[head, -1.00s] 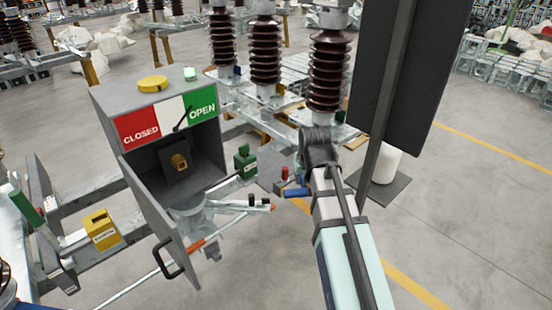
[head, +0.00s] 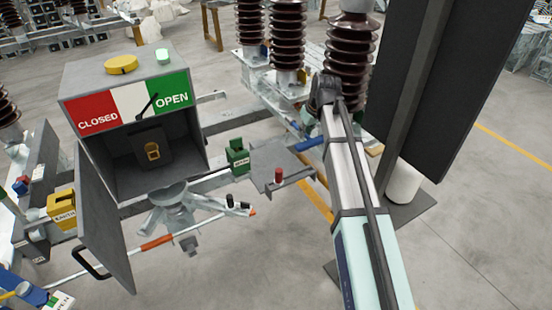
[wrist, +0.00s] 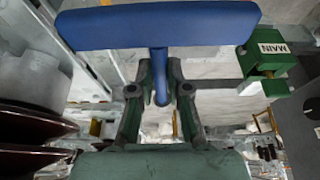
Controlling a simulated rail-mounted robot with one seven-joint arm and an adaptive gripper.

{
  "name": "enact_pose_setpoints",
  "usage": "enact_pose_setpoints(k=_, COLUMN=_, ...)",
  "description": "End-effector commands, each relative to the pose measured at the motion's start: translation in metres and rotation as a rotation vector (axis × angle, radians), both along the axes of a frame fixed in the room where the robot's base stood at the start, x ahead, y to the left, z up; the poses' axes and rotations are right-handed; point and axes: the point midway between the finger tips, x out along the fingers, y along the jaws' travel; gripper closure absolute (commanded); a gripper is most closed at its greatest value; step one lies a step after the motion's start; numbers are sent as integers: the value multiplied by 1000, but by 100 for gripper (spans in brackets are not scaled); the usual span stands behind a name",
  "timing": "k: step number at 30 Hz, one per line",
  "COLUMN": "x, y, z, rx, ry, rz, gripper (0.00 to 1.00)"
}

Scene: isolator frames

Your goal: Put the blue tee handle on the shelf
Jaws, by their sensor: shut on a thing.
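The blue tee handle (wrist: 160,27) spans the top of the wrist view, its crossbar lying across the picture and its stem running down between my fingers. My gripper (wrist: 160,78) is shut on that stem. In the head view the handle (head: 311,143) shows as a short blue bar beside my arm; the fingers are hidden there. The grey shelf (head: 268,155) is a small flat plate just left of the handle. A red-topped piece (head: 278,175) stands at its front edge. I cannot tell how high the handle is above the shelf.
A green MAIN lock (head: 238,158) sits left of the shelf; it also shows in the wrist view (wrist: 268,55). Brown insulators (head: 352,45) stand close behind my arm. A grey box marked CLOSED and OPEN (head: 135,65) has its door open at left. A dark panel stands right.

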Motion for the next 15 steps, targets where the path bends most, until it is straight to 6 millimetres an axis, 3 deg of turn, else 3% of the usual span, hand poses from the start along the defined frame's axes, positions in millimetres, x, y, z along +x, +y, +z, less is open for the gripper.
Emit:
enact_pose_setpoints(k=1, x=27, y=21, z=0, rx=0, ry=2, rz=92, gripper=100)
enact_pose_setpoints(k=6, x=66, y=72, z=2, rx=-6, ry=7, rz=414, gripper=100)
enact_pose_setpoints(k=12, x=86, y=105, z=4, rx=-12, ry=7, rz=673, gripper=100)
enact_pose_setpoints(k=15, x=90, y=112, z=5, rx=-15, ry=8, rz=739, gripper=100)
